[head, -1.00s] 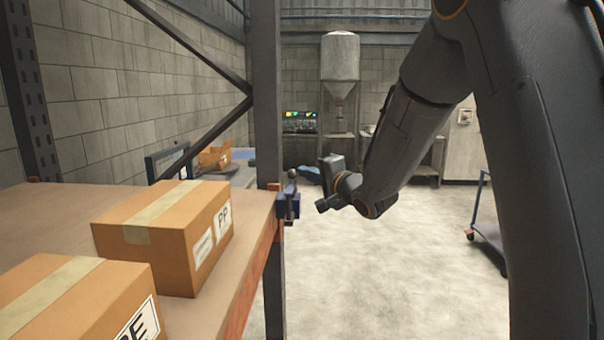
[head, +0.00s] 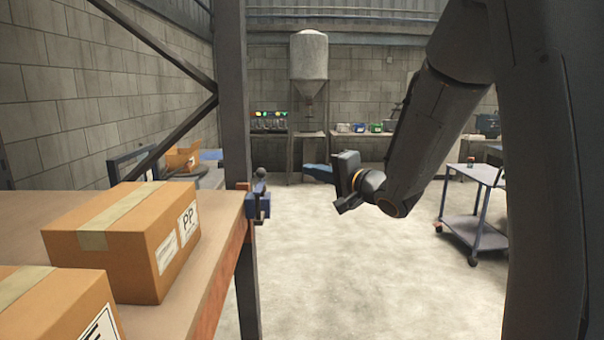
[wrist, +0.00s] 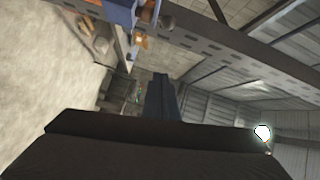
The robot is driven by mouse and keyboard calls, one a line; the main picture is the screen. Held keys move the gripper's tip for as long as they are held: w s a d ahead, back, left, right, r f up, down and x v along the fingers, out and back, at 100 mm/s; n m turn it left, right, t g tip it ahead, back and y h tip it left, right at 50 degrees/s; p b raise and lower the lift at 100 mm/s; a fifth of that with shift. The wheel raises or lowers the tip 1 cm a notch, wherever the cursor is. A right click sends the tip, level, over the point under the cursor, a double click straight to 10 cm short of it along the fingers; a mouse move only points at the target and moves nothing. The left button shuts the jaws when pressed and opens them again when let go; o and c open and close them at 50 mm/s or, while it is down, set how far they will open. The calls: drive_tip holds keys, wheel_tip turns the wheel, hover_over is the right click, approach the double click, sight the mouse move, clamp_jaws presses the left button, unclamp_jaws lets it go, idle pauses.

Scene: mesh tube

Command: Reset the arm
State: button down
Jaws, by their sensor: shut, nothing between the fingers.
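My arm comes down from the upper right in the head view. My gripper (head: 345,206) is at its end, over open floor and to the right of the shelf post. In the wrist view the narrow dark fingers of my gripper (wrist: 161,78) are together, with nothing between them. The gripper touches nothing that I can see. In the head view the fingertips are small and partly merge with the dark wrist.
A wooden shelf (head: 222,258) with two cardboard boxes (head: 140,232) is at left. A blue clamp-like fixture (head: 258,205) sits at its edge beside a metal post (head: 236,100). A wheeled cart (head: 472,232) stands at right. The floor (head: 345,275) between is clear.

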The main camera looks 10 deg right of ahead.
drive_tip(key=s+d+f+n+g+h+b, duration=0.1)
drive_tip(key=s+d+f+n+g+h, duration=0.2)
drive_tip(key=f, duration=0.5)
drive_tip(key=s+d+f+g+h, duration=0.2)
drive_tip(key=s+f+h, duration=0.3)
drive_tip(key=f, duration=0.2)
drive_tip(key=s+a+f+n+g, duration=0.1)
drive_tip(key=s+f+n+g, duration=0.2)
drive_tip(key=s, duration=0.8)
drive_tip(key=s+a+f+n+g, duration=0.2)
drive_tip(key=s+f+n+g, duration=0.2)
drive_tip(key=s, duration=0.7)
wheel_tip(320, 180, down, 4)
drive_tip(key=shift+s+f+g+b, duration=0.1)
drive_tip(key=shift+s+g+b, duration=0.3)
drive_tip(key=shift+g, duration=0.6)
